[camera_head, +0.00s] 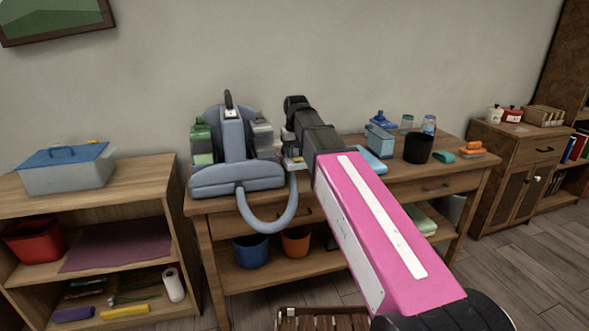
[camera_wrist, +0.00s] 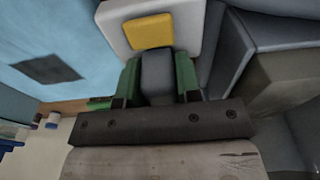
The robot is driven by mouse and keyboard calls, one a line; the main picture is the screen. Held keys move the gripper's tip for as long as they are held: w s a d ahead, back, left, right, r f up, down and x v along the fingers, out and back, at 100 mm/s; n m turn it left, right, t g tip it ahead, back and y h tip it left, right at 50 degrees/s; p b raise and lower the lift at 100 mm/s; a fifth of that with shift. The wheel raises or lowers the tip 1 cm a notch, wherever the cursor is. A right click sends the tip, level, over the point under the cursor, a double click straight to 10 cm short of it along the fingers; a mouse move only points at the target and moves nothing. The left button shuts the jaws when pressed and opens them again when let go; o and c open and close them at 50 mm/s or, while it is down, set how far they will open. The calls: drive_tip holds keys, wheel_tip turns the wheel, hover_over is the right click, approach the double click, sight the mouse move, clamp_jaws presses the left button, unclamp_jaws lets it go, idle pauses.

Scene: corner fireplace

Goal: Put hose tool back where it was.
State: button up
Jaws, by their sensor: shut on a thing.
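The hose tool (camera_head: 293,163) is a small grey piece with a white and yellow head. My gripper (camera_wrist: 157,92) is shut on its grey part, between two green fingers, in the wrist view. The tool's white head with its yellow patch (camera_wrist: 148,32) shows just beyond the fingers. In the head view, the tool is right of the blue-grey cleaning machine (camera_head: 236,178), which stands on the wooden desk (camera_head: 405,190). A grey-blue hose (camera_head: 262,226) loops from the machine down past the desk's front edge and up to the tool. My arm partly hides the desk behind it.
A green bottle (camera_head: 201,147) and a grey tank (camera_head: 262,136) flank the machine. A shelf (camera_head: 145,178) stands left. A slatted wooden piece (camera_head: 318,320) is low in front.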

sight(295, 166)
drive_tip(key=shift+f, duration=2.85)
drive_tip(key=shift+f, duration=0.15)
drive_tip(key=o, duration=0.8)
drive_tip(key=shift+o, duration=0.2)
drive_tip(key=r, duration=0.4)
drive_tip(key=s+r, duration=0.1)
drive_tip(key=r, duration=0.7)
drive_tip(key=shift+s+d+r, duration=0.1)
drive_tip(key=shift+s+d, duration=0.05)
drive_tip(key=shift+d, duration=0.1)
